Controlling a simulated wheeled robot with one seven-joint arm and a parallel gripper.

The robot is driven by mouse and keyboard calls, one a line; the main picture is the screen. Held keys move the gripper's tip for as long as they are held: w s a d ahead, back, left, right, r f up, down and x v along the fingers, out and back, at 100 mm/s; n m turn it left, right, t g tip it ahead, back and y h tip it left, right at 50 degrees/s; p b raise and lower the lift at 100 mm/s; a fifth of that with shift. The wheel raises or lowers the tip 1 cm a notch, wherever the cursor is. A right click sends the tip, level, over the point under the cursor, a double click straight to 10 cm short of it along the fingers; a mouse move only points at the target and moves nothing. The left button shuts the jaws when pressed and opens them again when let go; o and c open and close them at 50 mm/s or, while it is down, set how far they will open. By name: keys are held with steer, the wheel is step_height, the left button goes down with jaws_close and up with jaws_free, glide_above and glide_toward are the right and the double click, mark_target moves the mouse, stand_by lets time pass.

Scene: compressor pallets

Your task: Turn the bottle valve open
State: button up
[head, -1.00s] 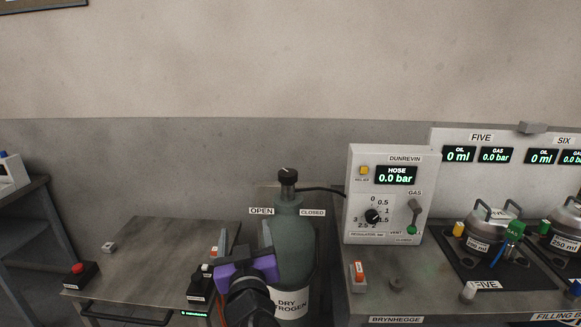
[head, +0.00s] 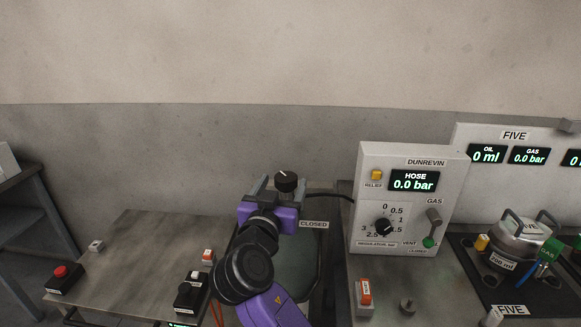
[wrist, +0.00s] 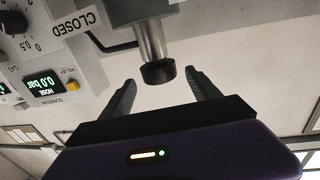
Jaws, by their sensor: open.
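The bottle valve is a round black knob (head: 286,181) with a pale mark on top, on the neck of a grey-green bottle (head: 302,256). The wrist view, turned upside down, shows the knob (wrist: 159,72) and its metal stem. My purple gripper (head: 283,187) is open at the bottle top. In the wrist view its dark fingers (wrist: 160,78) stand either side of the knob, with gaps showing on both sides. The CLOSED label (head: 314,224) shows right of the bottle. The OPEN label and much of the bottle are hidden behind my gripper and arm.
The DUNREVIN regulator box (head: 409,158) stands close right of the bottle, joined by a black hose (head: 330,192). Its display reads 0.0 bar. A bench (head: 145,245) at left carries a red button box (head: 62,277) and a black switch box (head: 191,293).

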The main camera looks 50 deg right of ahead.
mark_target(289, 172)
steer(key=p+x, duration=0.1)
steer(key=x, duration=0.5)
steer(key=shift+w+d, duration=0.2)
steer(key=shift+d, duration=0.1)
steer(key=shift+c, duration=0.4)
steer(key=c, duration=1.3)
steer(key=shift+p, duration=0.3)
